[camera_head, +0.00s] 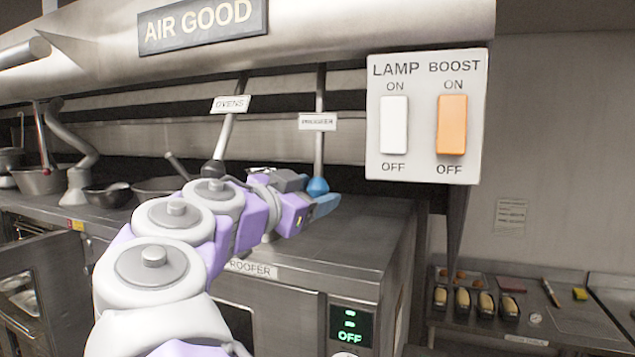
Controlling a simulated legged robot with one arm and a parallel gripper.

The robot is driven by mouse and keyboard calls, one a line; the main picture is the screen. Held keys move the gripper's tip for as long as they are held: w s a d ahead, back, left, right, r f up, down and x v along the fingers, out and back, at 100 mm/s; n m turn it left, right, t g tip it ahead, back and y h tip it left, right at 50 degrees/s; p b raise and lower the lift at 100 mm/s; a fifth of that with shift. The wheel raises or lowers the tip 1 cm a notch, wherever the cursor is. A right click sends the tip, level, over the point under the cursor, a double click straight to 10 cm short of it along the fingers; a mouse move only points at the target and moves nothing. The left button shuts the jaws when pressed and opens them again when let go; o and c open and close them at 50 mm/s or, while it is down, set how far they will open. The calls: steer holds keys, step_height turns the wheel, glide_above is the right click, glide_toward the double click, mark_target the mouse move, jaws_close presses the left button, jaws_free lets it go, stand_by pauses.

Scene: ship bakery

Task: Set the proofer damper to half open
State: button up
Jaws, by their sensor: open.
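The proofer damper lever (319,95) is a thin metal rod hanging from the hood, with a white tag reading PROOFER (318,122). A blue ball knob (318,186) sits at its lower end. The rod hangs nearly upright. My gripper (315,190) is open at the knob, with one finger on the near side and the other behind and to the left. The knob appears to lie between the fingertips; I cannot tell whether either finger touches it. The near finger partly overlaps the area below the knob.
The ovens lever (228,135), with a dark knob, hangs slanted to the left. A LAMP and BOOST switch panel (427,170) is close at the right. The proofer (285,290), its display reading OFF, stands below. Pans (108,196) stand at the left, and a bread tray (490,322) at the right.

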steer(key=shift+w+a+f, duration=0.1)
steer(key=shift+w+a, duration=0.2)
steer(key=shift+w, duration=0.25)
steer(key=shift+d, duration=0.65)
steer(key=shift+c, duration=1.8)
steer(key=shift+a, duration=0.15)
steer(key=shift+c, duration=0.8)
steer(key=shift+s+a, duration=0.1)
steer(key=shift+a, duration=0.25)
steer(key=shift+c, duration=1.4)
steer(key=shift+d, duration=0.1)
jaws_close()
